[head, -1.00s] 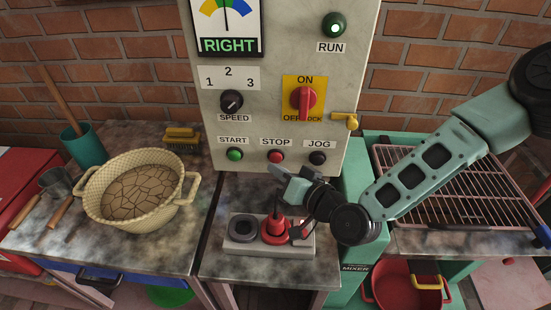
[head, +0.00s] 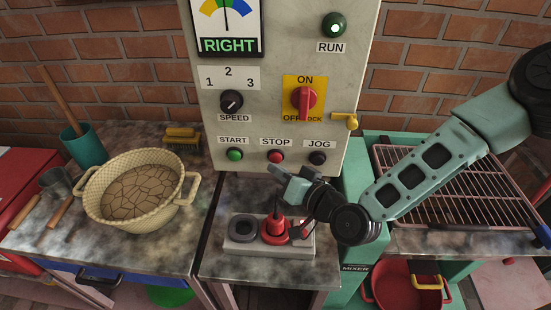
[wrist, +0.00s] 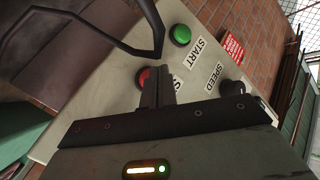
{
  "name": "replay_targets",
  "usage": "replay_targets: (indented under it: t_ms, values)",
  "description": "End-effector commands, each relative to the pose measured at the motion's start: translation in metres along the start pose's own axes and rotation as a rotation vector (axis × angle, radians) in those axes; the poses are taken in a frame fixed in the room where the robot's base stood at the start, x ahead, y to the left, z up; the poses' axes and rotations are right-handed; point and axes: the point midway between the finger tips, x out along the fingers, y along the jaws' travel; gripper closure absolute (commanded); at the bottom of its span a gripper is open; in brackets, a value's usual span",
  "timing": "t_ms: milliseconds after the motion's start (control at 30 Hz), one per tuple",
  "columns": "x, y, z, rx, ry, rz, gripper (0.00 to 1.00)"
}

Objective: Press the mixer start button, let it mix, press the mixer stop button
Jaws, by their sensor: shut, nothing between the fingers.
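The control panel (head: 214,130) stands upright at the back of the counter. Its green START button (head: 235,155) and red STOP button (head: 275,156) sit side by side, with a black JOG button (head: 318,157) to the right. The green RUN lamp (head: 334,27) is lit. My gripper (head: 274,170) is shut and empty, its tip just below the STOP button in the head view. In the wrist view my fingers (wrist: 157,75) partly cover the STOP button (wrist: 142,77); the START button (wrist: 180,35) is clear of them. I cannot tell whether the fingertips touch STOP.
A red rotary switch (head: 304,102) and a SPEED knob (head: 232,101) are above the buttons. A grey block with a red plug-like piece (head: 276,230) stands under my gripper. A basket (head: 100,205) is at left, a wire rack (head: 450,185) at right.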

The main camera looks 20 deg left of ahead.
Motion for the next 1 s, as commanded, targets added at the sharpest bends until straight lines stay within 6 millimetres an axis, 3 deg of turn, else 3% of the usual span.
replay_targets:
  t_ms: [1000]
  values:
    - [0.0060,0.0043,-0.0046,0.000,0.000,0.000,1.00]
